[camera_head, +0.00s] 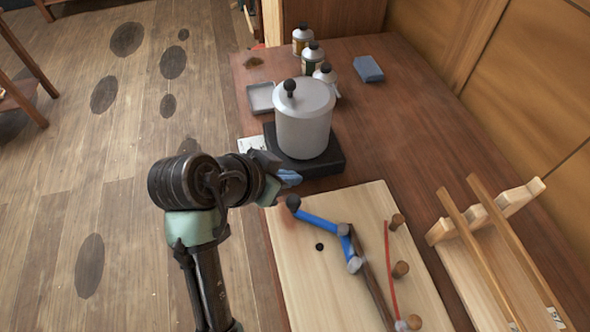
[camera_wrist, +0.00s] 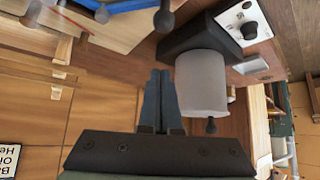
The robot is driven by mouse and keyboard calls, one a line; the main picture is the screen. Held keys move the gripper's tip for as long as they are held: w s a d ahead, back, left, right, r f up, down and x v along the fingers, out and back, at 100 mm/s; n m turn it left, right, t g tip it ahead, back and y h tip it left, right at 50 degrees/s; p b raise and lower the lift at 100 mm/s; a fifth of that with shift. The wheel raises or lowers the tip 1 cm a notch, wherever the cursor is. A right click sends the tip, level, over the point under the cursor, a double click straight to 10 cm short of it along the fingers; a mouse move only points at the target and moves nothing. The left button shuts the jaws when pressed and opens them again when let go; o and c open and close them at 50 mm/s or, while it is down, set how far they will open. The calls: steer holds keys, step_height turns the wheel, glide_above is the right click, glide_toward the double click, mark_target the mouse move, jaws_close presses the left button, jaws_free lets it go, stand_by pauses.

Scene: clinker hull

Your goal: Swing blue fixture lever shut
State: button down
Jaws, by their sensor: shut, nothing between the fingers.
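The blue fixture lever (camera_head: 320,221) lies on a pale wooden board (camera_head: 301,280). It has a dark ball knob at its upper left end and grey pivots at its other end, beside a long dark strip. In the wrist view, part of the blue lever (camera_wrist: 112,6) and its dark knob show at the top edge. My gripper (camera_head: 291,178) is just beyond the knob, apart from it, near the board's far left corner. In the wrist view my gripper (camera_wrist: 160,73) has its fingers together with nothing between them.
A white pot (camera_head: 303,130) on a black heater (camera_head: 326,161) stands close beyond my gripper. Several bottles, a grey tray (camera_head: 261,97) and a blue block (camera_head: 368,69) lie farther back. Wooden pegs (camera_head: 400,269) and a red strip (camera_head: 389,262) are right of the lever; a wooden rack (camera_head: 487,212) stands farther right.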

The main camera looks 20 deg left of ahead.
steer(key=x, duration=0.9)
steer(key=shift+s+a+f+p, duration=0.25)
steer(key=shift+s+p, duration=0.05)
steer(key=shift+p, duration=0.2)
steer(key=shift+s+a+f+p, duration=0.15)
steer(key=shift+s+a+p, duration=0.1)
steer(key=shift+s, duration=0.5)
steer(key=shift+s+a+f+p, duration=0.15)
steer(key=shift+s+a, duration=0.1)
steer(key=shift+s, duration=0.45)
steer(key=shift+s, duration=0.1)
